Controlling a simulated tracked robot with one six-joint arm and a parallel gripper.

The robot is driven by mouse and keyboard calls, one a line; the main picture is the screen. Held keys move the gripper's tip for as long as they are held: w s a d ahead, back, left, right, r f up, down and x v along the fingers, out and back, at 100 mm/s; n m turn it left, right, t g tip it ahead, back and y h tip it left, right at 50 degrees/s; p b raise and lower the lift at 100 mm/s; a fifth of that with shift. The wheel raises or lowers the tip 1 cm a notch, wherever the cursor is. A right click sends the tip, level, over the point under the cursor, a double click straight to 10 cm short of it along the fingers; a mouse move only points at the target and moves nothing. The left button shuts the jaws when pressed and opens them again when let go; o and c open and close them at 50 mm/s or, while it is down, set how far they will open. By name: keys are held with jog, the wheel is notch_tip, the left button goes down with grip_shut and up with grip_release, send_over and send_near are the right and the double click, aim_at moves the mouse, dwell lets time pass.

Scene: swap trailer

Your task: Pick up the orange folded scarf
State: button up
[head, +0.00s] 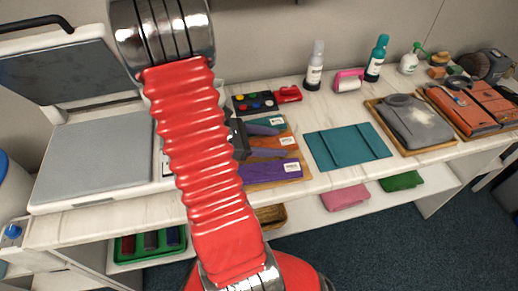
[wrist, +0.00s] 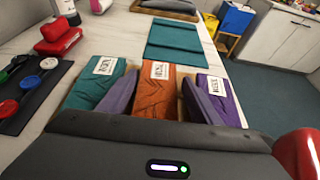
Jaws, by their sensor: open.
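The orange folded scarf (head: 262,141) lies between a teal folded scarf (head: 276,121) and a purple folded scarf (head: 264,174) on the counter, each with a white tag. In the wrist view the orange scarf (wrist: 153,105) is in the middle, with teal (wrist: 88,92) at left and purple (wrist: 228,102) at right. My gripper (wrist: 160,80) is open, its two grey-purple fingers on either side of the orange scarf. It also shows in the head view (head: 283,142), partly behind my red arm. I cannot tell how high the fingertips are or whether they touch the scarf.
A teal folded mat (head: 346,146) lies to the right on the counter. A heat press (head: 90,150) stands at left. A wooden tray (head: 412,125) holds a grey garment.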

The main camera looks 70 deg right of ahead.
jog(key=shift+s+d+f, duration=0.2)
jog(key=shift+s, duration=0.15)
dwell(0.3)
jog(key=c, duration=0.8)
jog(key=shift+c, duration=0.2)
jog(key=shift+r, duration=0.2)
notch_tip(320, 180, up, 10)
jog(key=shift+f, duration=0.15)
dwell(0.6)
